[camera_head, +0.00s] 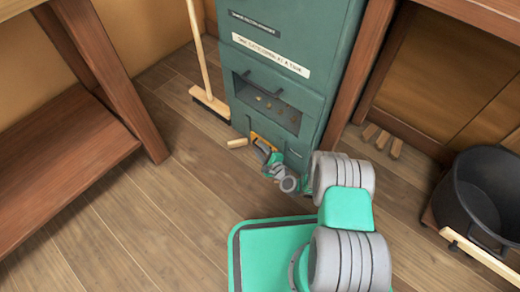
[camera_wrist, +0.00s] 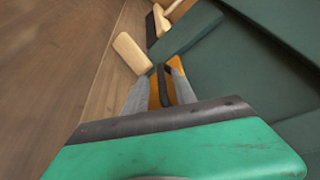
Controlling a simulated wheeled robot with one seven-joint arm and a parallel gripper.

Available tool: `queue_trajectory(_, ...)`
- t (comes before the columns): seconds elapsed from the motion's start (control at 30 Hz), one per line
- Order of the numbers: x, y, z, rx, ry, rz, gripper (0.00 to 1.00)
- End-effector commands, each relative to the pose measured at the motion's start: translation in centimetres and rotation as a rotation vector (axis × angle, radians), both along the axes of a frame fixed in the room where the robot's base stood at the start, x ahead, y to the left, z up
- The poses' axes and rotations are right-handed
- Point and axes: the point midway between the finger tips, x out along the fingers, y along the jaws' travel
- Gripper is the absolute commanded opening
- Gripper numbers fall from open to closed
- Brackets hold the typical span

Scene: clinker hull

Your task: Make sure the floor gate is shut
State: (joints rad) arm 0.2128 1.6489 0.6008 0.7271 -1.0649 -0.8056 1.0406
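A tall green cabinet (camera_head: 262,70) stands on the plank floor, with a dark window in its front. An orange part with a dark strip (camera_head: 262,143) is low at its left front edge. It also shows in the wrist view (camera_wrist: 155,92). I cannot tell for sure whether this is the floor gate's handle, or whether the gate is shut. My gripper (camera_head: 272,160) is low at this corner. In the wrist view, its two grey fingers (camera_wrist: 161,72) lie on either side of the orange part. Whether they press on it is not clear.
A pale wooden block (camera_head: 237,142) lies on the floor just left of the orange part, near the fingertips in the wrist view (camera_wrist: 131,53). A broom (camera_head: 209,100) leans behind it. A black tub (camera_head: 482,195) stands at right. A wooden bench (camera_head: 65,160) is at left; floor between is clear.

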Motion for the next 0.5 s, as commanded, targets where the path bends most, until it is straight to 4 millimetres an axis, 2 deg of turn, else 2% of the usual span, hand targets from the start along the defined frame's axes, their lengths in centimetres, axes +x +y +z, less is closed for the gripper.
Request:
queue_trajectory(0.17,-2.3,-1.3,0.9,0.002,0.004,-0.006,0.33)
queue_trajectory(0.3,-4.9,-2.5,1.5,0.002,0.005,-0.006,0.33)
queue_trajectory(0.5,-6.7,-3.3,1.7,-0.001,0.002,-0.002,0.33)
